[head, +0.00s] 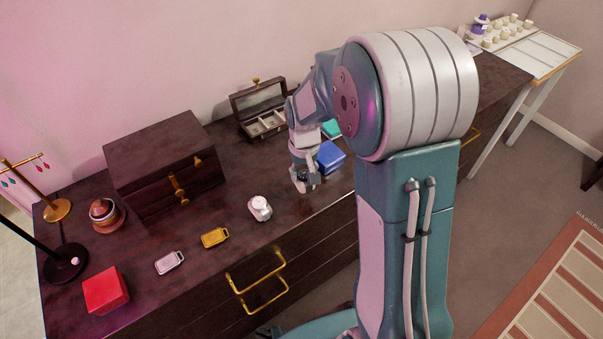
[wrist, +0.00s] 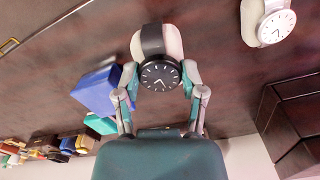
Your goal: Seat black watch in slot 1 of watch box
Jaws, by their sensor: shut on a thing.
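The black watch (wrist: 160,74) has a dark dial and black strap and is wrapped on a pale cushion. My gripper (wrist: 160,82) is shut on it, one finger on each side. In the head view my gripper (head: 305,184) is low over the dresser, and the watch shows only as a dark bit at its tips. I cannot tell whether the cushion touches the top. The watch box (head: 250,127) stands open against the wall, behind my gripper, with its lid up and pale compartments showing. My arm hides its right end. I see no slot numbers.
A white watch on a cushion (head: 260,208) stands left of my gripper. A blue box (head: 330,157) is close on the right, with a teal one (head: 331,129) behind. A big dark chest (head: 165,165) stands left of the watch box. Yellow (head: 215,237) and silver tags (head: 169,262) lie in front.

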